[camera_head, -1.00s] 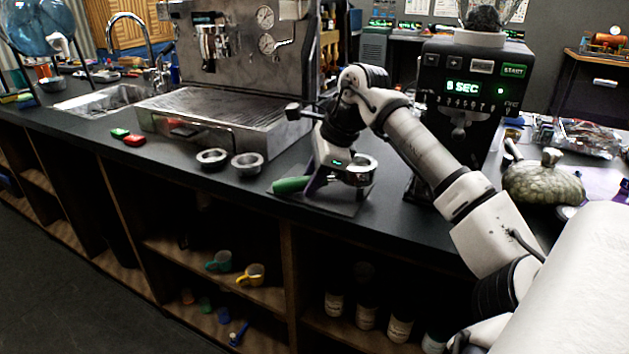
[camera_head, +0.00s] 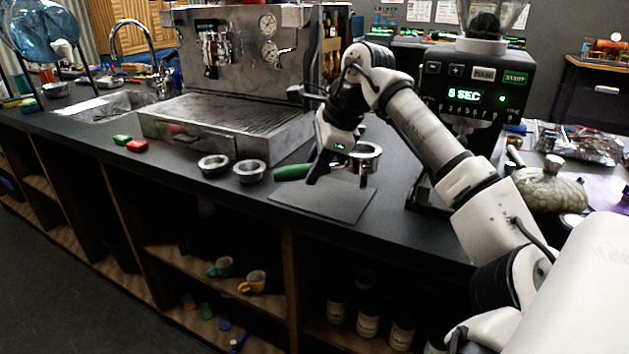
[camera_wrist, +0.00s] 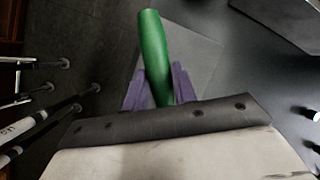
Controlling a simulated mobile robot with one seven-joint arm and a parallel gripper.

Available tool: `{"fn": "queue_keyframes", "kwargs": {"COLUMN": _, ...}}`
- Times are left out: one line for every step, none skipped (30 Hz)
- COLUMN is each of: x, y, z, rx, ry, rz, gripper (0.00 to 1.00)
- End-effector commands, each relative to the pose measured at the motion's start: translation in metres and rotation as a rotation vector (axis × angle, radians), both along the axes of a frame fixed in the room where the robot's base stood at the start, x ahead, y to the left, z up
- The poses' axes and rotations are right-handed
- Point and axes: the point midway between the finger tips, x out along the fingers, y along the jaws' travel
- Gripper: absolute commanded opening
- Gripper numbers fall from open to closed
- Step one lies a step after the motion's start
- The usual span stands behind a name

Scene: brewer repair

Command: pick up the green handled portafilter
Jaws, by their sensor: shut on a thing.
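The green handled portafilter (camera_head: 293,172) is off the counter, above a dark square mat (camera_head: 338,201). Its green handle points left and its metal basket (camera_head: 366,157) is on the right side of my gripper. My gripper (camera_head: 318,170) points down and is shut on the handle. In the wrist view, the green handle (camera_wrist: 153,50) stands out between the purple fingers of my gripper (camera_wrist: 160,90); the basket is hidden there.
Two metal filter baskets (camera_head: 214,164) (camera_head: 250,171) sit on the counter left of the mat. The espresso machine (camera_head: 240,70) stands behind, and a black grinder (camera_head: 470,85) stands to the right. Cups (camera_head: 252,282) are on the shelf below the counter edge.

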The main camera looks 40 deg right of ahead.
Motion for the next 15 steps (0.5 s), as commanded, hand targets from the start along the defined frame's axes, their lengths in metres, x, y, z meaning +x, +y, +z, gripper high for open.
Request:
{"fn": "queue_keyframes", "kwargs": {"x": 0.001, "y": 0.001, "z": 0.016, "rx": -0.004, "ry": -0.004, "rz": 0.0, "gripper": 0.0}}
{"fn": "queue_keyframes", "kwargs": {"x": 0.001, "y": 0.001, "z": 0.025, "rx": -0.004, "ry": -0.004, "rz": 0.001, "gripper": 0.0}}
{"fn": "queue_keyframes", "kwargs": {"x": 0.001, "y": 0.0, "z": 0.037, "rx": -0.004, "ry": -0.004, "rz": 0.0, "gripper": 0.0}}
{"fn": "queue_keyframes", "kwargs": {"x": 0.001, "y": 0.001, "z": 0.046, "rx": -0.003, "ry": -0.005, "rz": 0.001, "gripper": 0.0}}
{"fn": "queue_keyframes", "kwargs": {"x": 0.001, "y": 0.001, "z": 0.056, "rx": -0.004, "ry": -0.005, "rz": 0.0, "gripper": 0.0}}
{"fn": "queue_keyframes", "kwargs": {"x": 0.001, "y": 0.001, "z": 0.068, "rx": -0.003, "ry": -0.003, "rz": 0.0, "gripper": 0.0}}
{"fn": "queue_keyframes", "kwargs": {"x": 0.001, "y": 0.001, "z": 0.077, "rx": -0.004, "ry": -0.004, "rz": 0.0, "gripper": 0.0}}
{"fn": "queue_keyframes", "kwargs": {"x": 0.001, "y": 0.001, "z": 0.085, "rx": -0.003, "ry": -0.003, "rz": -0.001, "gripper": 0.0}}
{"fn": "queue_keyframes", "kwargs": {"x": 0.001, "y": 0.001, "z": 0.097, "rx": -0.004, "ry": -0.004, "rz": 0.0, "gripper": 0.0}}
{"fn": "queue_keyframes", "kwargs": {"x": 0.001, "y": 0.001, "z": 0.104, "rx": -0.002, "ry": -0.003, "rz": -0.001, "gripper": 0.0}}
{"fn": "queue_keyframes", "kwargs": {"x": 0.001, "y": 0.001, "z": 0.111, "rx": -0.002, "ry": -0.003, "rz": -0.001, "gripper": 0.0}}
{"fn": "queue_keyframes", "kwargs": {"x": 0.001, "y": 0.001, "z": 0.12, "rx": -0.003, "ry": -0.004, "rz": 0.0, "gripper": 0.0}}
{"fn": "queue_keyframes", "kwargs": {"x": 0.001, "y": 0.001, "z": 0.126, "rx": -0.002, "ry": -0.002, "rz": 0.001, "gripper": 0.0}}
{"fn": "queue_keyframes", "kwargs": {"x": 0.001, "y": 0.001, "z": 0.131, "rx": -0.001, "ry": -0.002, "rz": 0.0, "gripper": 0.0}}
{"fn": "queue_keyframes", "kwargs": {"x": 0.001, "y": 0.001, "z": 0.138, "rx": -0.002, "ry": -0.003, "rz": 0.0, "gripper": 0.0}}
